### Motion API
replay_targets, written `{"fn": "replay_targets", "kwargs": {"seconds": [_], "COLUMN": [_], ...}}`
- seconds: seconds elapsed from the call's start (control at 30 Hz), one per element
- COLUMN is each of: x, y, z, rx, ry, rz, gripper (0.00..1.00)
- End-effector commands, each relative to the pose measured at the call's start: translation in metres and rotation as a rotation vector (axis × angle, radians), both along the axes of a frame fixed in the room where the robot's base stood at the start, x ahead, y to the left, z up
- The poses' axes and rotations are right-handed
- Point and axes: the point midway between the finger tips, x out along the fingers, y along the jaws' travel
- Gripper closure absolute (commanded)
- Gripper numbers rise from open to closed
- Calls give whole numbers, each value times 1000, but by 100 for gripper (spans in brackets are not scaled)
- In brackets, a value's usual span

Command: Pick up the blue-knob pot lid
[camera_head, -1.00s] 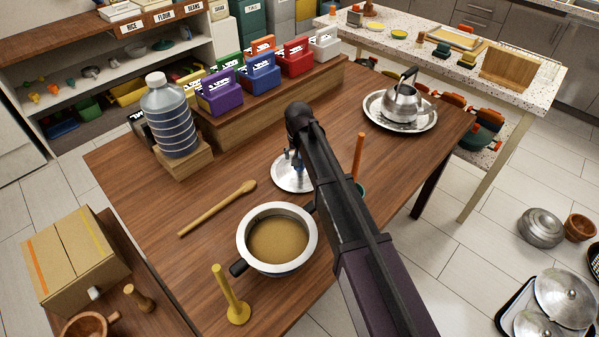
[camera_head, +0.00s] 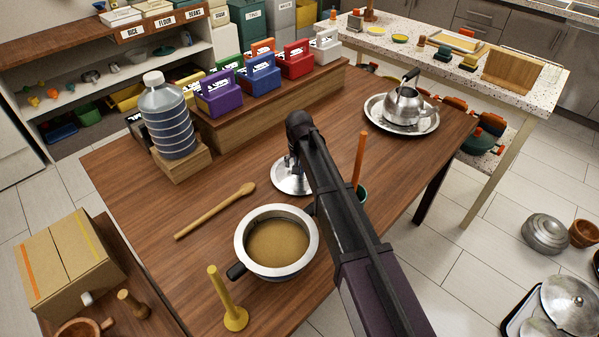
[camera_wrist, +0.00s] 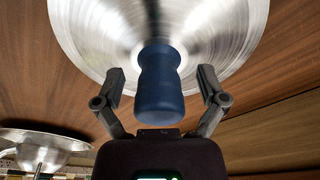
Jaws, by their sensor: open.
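The pot lid is a shiny round metal disc (camera_head: 286,184) lying on the wooden table behind the pot, partly hidden by my arm. In the wrist view the lid (camera_wrist: 95,30) fills the top, and its blue knob (camera_wrist: 160,95) stands in the middle. My gripper (camera_wrist: 160,82) is open, with one finger on each side of the knob and visible gaps between. In the head view my gripper (camera_head: 293,160) is over the lid, and my arm hides most of it and the knob.
A pot of brown liquid (camera_head: 277,243) stands in front of the lid. An orange stick (camera_head: 360,158) rises to the right of my arm. A wooden spoon (camera_head: 215,210) lies left. A kettle (camera_head: 402,105) on a tray and a rack of colored boxes (camera_head: 262,75) stand behind.

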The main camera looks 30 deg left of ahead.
Motion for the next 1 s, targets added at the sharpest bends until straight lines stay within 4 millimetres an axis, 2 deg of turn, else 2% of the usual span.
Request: {"fn": "replay_targets", "kwargs": {"seconds": [0.13, 0.43, 1.0], "x": [0, 0, 1], "y": [0, 0, -1], "z": [0, 0, 7], "rx": [0, 0, 0], "ry": [0, 0, 0], "rz": [0, 0, -1], "gripper": [9, 98, 100]}}
